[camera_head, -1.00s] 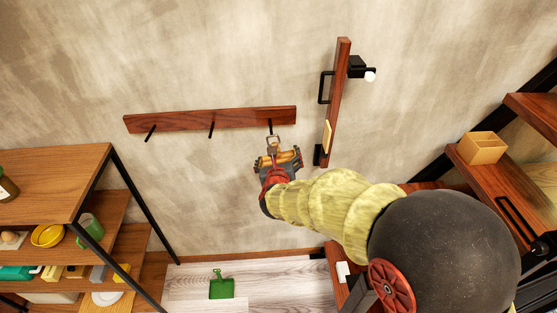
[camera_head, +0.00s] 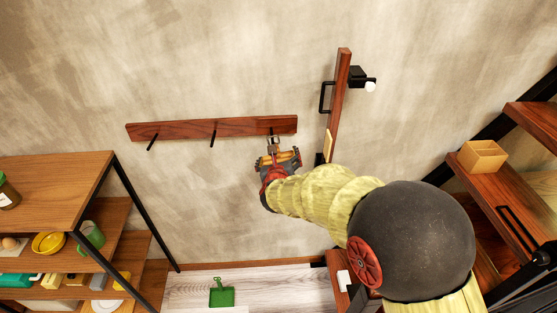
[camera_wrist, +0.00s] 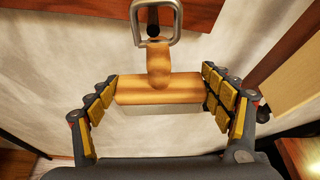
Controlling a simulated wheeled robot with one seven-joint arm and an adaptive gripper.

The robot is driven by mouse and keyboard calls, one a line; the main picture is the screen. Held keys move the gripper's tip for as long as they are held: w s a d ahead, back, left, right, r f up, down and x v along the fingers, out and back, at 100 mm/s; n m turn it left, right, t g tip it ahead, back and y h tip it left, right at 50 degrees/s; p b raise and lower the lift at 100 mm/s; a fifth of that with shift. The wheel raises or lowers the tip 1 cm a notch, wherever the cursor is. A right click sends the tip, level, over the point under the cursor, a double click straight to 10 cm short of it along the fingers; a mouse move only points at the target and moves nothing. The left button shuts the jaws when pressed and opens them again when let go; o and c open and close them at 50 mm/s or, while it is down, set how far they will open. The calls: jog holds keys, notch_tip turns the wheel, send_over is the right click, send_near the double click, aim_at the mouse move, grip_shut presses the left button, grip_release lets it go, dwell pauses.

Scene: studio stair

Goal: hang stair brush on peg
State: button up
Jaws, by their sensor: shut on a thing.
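The stair brush (camera_wrist: 158,90) has a wooden block, a short wooden neck and a square metal loop at its top. My gripper (camera_wrist: 160,95) is shut on the block from both sides, with the loop pointing up toward the rail. In the head view my gripper (camera_head: 279,162) is just below the right end of the dark wooden rail (camera_head: 225,127). The rail's right black peg (camera_head: 271,130) is at the loop. In the wrist view the black peg (camera_wrist: 152,14) shows inside the loop's outline; whether the loop bears on it is unclear.
The rail's left peg (camera_head: 152,142) and middle peg (camera_head: 213,138) are bare. An upright wooden post (camera_head: 339,100) with a black handle stands close right of my gripper. A shelf unit (camera_head: 60,190) is at left. A green dustpan (camera_head: 221,294) is on the floor.

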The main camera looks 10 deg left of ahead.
jog(key=shift+b+x, duration=0.5)
jog(key=shift+x, duration=1.4)
jog(key=shift+w+a+r, duration=0.1)
jog(key=shift+a+r, duration=0.05)
jog(key=o, duration=1.3)
jog(key=shift+o, duration=0.4)
jog(key=shift+r, duration=0.1)
